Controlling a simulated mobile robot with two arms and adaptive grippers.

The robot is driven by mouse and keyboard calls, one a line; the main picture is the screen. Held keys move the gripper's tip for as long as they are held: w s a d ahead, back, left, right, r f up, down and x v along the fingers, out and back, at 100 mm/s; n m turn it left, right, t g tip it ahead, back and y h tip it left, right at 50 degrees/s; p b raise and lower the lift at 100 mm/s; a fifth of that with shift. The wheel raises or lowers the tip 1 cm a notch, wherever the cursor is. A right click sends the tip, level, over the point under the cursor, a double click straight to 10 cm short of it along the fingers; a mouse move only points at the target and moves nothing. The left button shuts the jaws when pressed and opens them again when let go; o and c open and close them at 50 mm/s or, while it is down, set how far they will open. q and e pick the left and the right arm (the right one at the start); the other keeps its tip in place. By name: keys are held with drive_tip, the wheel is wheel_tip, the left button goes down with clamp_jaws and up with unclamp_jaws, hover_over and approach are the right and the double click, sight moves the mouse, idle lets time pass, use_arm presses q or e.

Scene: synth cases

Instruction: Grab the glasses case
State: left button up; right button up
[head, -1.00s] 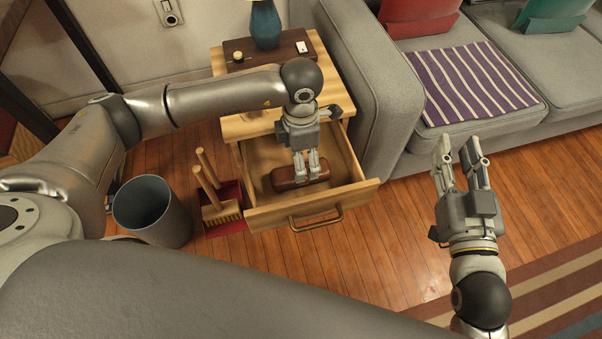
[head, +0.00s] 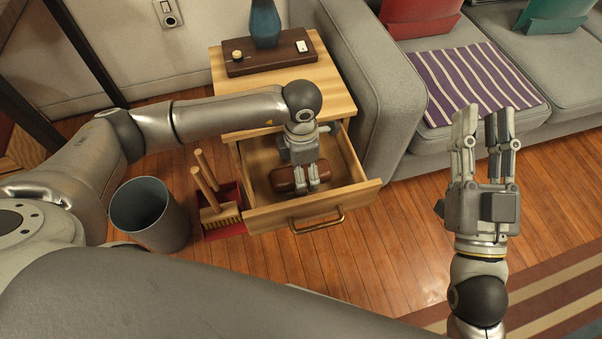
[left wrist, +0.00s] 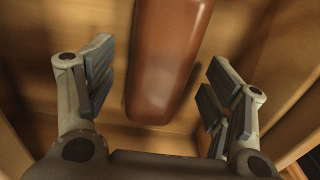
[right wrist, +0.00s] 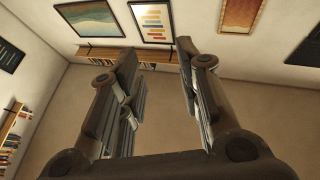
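The glasses case (head: 287,184) is a brown, rounded, elongated case lying in the open wooden drawer (head: 345,196). In the left wrist view the case (left wrist: 168,62) runs from the top edge down between my fingers, with its rounded end towards me. My left gripper (head: 307,183) is inside the drawer above the case, its fingers open with a gap on both sides of the case. In the head view its fingers hide part of the case. My right gripper (head: 484,112) is open and empty, raised in front of the sofa.
A wooden side table (head: 287,83) bears a dark tray (head: 270,60) and a blue vase (head: 265,24). The sofa arm (head: 372,90) stands close right of the drawer. A grey bin (head: 150,210) and a brush (head: 221,212) in a red dustpan stand left. Floor ahead of the drawer is clear.

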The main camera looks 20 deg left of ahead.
use_arm(q)
drive_tip(key=c, duration=0.9)
drive_tip(key=shift+c, duration=0.2)
drive_tip(key=shift+r, duration=0.15)
